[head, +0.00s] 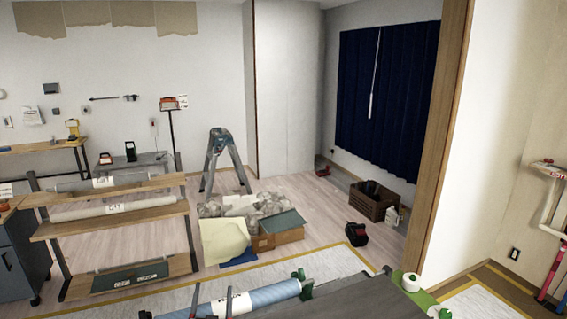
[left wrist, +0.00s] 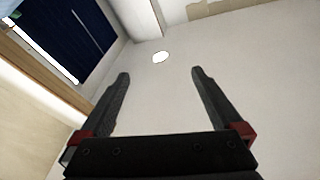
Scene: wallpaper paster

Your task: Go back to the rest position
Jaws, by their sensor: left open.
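My left gripper (left wrist: 160,75) is open and empty in the left wrist view, its two dark fingers spread apart. Behind it are pale wall and a bright round light. In the head view, two thin dark tips at the bottom edge, left of the middle, look like its fingers. They stand in front of or beside the blue roll (head: 262,297); I cannot tell whether they touch it. My right gripper is not in view.
A dark table or machine top (head: 355,300) fills the bottom right of the head view, with a white tape roll (head: 411,282) at its edge. A wooden rack (head: 105,222) stands left. A stepladder (head: 222,158) and boxes (head: 283,228) stand beyond. A wooden post is at right.

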